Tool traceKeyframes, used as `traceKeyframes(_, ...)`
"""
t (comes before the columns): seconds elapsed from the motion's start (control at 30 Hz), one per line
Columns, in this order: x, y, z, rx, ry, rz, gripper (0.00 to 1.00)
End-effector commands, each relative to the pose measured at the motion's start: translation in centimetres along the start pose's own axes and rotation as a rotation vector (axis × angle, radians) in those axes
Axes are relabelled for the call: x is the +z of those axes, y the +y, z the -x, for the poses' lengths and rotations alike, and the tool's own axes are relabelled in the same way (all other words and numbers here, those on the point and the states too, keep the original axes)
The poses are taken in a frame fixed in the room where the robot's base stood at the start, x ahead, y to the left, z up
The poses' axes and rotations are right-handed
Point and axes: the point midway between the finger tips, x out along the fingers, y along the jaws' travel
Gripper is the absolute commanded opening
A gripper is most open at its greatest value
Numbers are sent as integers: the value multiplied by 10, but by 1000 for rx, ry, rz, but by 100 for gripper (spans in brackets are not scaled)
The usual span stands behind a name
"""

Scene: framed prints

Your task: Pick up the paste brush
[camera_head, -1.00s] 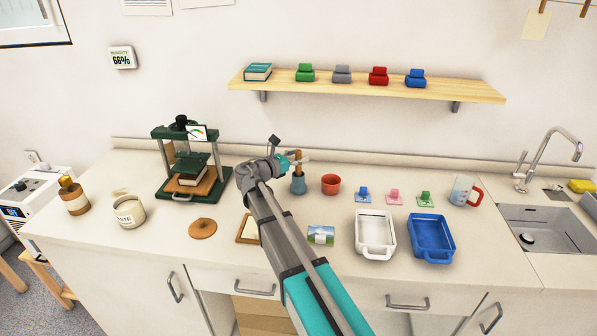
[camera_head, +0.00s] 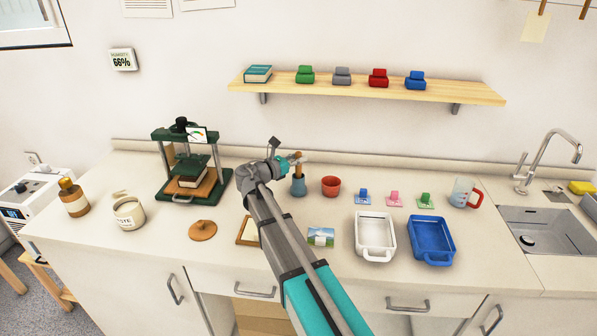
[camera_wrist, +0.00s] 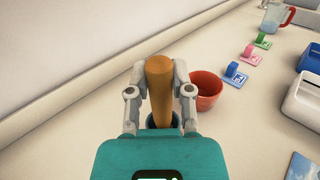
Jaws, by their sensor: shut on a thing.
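The paste brush shows as an orange-brown wooden handle (camera_wrist: 159,85) standing upright in the wrist view. In the head view its handle (camera_head: 298,163) rises from a blue-grey pot (camera_head: 298,187). My gripper (camera_wrist: 159,78) is shut on the handle, one finger on each side. In the head view my gripper (camera_head: 297,159) is at the handle, above the pot. The brush's lower end is hidden inside the pot. In the wrist view the pot's rim (camera_wrist: 152,123) shows just under my fingers.
A red cup (camera_head: 331,186) stands close to the right of the pot. Small blue, pink and green clips (camera_head: 394,198) are further right, behind a white tray (camera_head: 375,258) and a blue tray (camera_head: 431,260). A green press (camera_head: 163,160) stands left. The wall is close behind.

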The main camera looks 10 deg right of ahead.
Motion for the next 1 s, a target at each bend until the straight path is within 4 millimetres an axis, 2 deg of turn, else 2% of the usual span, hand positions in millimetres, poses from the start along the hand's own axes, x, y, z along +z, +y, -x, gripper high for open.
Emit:
traceKeyframes(0.27,2,0,0,0,0,0,0)
traceKeyframes(0.47,11,0,0,0,0,0,0)
traceKeyframes(1.0,64,0,0,1,0,0,0)
